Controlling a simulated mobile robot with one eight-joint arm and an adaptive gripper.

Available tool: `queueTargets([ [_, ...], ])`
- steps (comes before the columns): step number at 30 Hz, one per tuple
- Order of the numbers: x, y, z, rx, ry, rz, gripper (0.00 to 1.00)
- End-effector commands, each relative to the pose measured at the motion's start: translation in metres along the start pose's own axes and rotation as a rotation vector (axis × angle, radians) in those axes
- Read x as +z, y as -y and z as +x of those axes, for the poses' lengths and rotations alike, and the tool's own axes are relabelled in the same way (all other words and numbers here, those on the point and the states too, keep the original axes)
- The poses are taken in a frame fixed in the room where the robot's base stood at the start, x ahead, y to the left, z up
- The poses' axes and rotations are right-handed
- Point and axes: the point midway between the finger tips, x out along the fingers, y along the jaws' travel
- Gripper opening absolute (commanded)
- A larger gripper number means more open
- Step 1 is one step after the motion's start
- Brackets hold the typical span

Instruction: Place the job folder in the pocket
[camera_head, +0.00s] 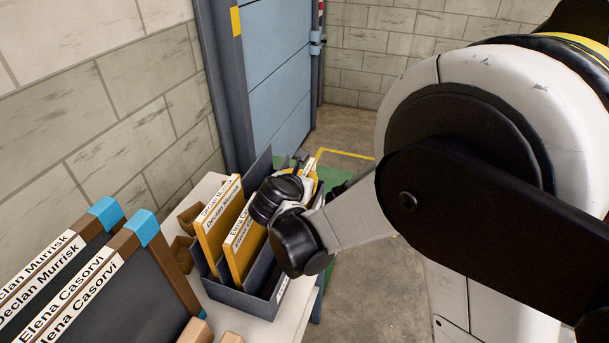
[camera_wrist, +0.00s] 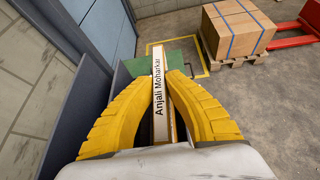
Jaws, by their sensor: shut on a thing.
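My gripper (camera_wrist: 164,88) has yellow fingers, closed on both sides of the job folder (camera_wrist: 159,110). The folder's white edge label reads "Anjali Moharkar" in the wrist view, and the folder stands upright between the fingers. In the head view, my arm hides most of the gripper and folder, at the far end of a dark grey sorter (camera_head: 241,301). Two yellow folders stand in its pockets: one labelled Declan Murrisk (camera_head: 221,228), one seemingly Elena Casorvi (camera_head: 244,248). Grey divider panels (camera_wrist: 88,105) are left of my fingers. I cannot tell whether the held folder is inside a pocket.
The sorter stands on a pale table (camera_head: 205,187) beside small brown holders (camera_head: 183,252). Dark framed panels with name strips (camera_head: 150,285) fill the lower left. A blue door (camera_head: 272,75) is behind. A strapped carton (camera_wrist: 236,30) sits on a pallet at far right.

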Motion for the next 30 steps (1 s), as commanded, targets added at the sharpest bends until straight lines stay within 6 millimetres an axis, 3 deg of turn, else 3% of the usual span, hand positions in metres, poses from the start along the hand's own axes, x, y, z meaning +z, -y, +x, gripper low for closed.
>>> queueTargets([
  [5,-0.004,0.0,0.002,0.0,0.0,0.0,0.0],
  [6,-0.003,0.0,0.002,0.0,0.0,0.0,0.26],
  [7,-0.003,0.0,0.002,0.0,0.0,0.0,0.32],
  [19,0.002,-0.001,-0.004,0.001,0.0,-0.001,0.32],
  [30,0.002,-0.001,-0.083,0.003,-0.001,-0.003,0.32],
])
